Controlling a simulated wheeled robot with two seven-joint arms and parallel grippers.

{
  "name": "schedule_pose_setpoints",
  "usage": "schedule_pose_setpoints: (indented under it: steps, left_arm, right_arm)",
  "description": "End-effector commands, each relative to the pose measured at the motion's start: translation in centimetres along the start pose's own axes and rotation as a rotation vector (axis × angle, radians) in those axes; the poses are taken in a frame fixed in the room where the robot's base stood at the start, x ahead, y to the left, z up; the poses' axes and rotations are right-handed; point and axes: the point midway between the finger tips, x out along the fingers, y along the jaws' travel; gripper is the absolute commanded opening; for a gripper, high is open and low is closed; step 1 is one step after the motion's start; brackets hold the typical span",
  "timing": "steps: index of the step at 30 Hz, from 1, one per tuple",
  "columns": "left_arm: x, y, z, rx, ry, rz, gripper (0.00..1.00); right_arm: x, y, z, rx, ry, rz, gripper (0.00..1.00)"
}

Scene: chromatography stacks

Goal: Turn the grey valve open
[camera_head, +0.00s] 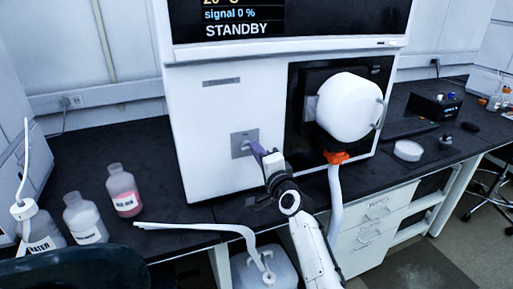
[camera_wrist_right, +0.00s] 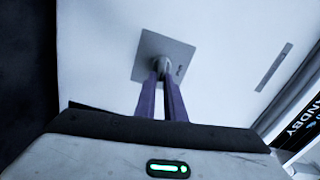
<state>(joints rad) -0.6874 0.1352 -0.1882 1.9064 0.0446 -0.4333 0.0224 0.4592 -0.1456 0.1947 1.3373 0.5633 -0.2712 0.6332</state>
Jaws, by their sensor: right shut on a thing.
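The grey valve (camera_wrist_right: 162,66) sits on a square grey plate (camera_head: 240,143) on the front of the white instrument (camera_head: 212,130). My right gripper (camera_head: 262,153) reaches up to the plate, and its purple fingers are shut on the valve. The valve's turn angle is too small to tell. My left gripper is not in view.
A white round housing (camera_head: 348,106) with an orange fitting (camera_head: 337,157) and a pale hose (camera_head: 336,200) stands right of my arm. Bottles, including one with pink liquid (camera_head: 124,192), stand left on the black bench. A jug (camera_head: 265,270) with tubing is below.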

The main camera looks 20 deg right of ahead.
Motion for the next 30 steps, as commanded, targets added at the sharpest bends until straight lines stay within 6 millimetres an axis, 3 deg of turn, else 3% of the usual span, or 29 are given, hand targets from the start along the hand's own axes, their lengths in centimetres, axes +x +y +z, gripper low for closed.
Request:
schedule_pose_setpoints:
  steps: [12,28,29,30]
  left_arm:
    - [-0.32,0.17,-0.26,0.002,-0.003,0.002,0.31]
    - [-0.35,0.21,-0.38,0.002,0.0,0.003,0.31]
    - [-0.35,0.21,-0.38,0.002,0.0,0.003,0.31]
    - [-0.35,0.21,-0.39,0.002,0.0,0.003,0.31]
  right_arm:
    - [0.01,0.31,0.02,0.172,0.0,0.0,0.0]
    - [0.01,0.33,0.06,0.192,-0.001,0.0,0.0]
    - [0.01,0.34,0.06,0.192,-0.001,0.0,0.14]
    - [0.01,0.34,0.06,0.192,-0.001,0.0,0.21]
